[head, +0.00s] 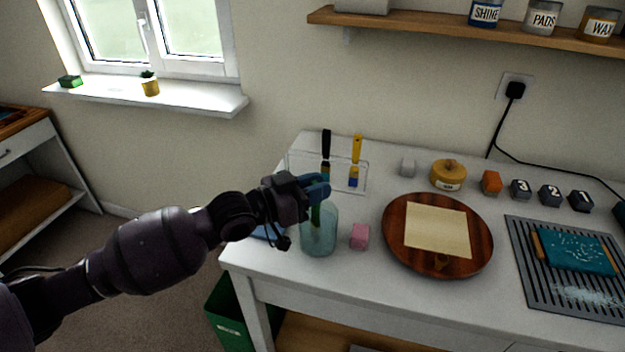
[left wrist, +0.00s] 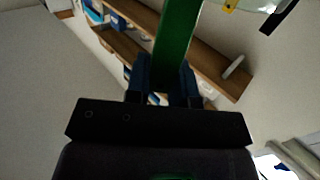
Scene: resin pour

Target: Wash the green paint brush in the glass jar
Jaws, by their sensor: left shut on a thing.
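My left gripper (head: 316,188) is shut on the green paint brush (left wrist: 178,35), whose green handle fills the upper middle of the left wrist view. In the head view, part of the brush (head: 316,214) shows below the fingers, at the mouth of the glass jar (head: 319,240). The jar is bluish, see-through and upright near the left front of the white table. The brush's lower end is hard to make out, so I cannot tell how deep it reaches. My right gripper is not in view.
A clear rack (head: 299,170) behind the jar holds a black-handled brush (head: 326,143) and a yellow-handled brush (head: 357,148). A pink block (head: 360,236) stands close to the jar's right. A round wooden board (head: 397,246) lies further right. A green bin (head: 228,320) is below.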

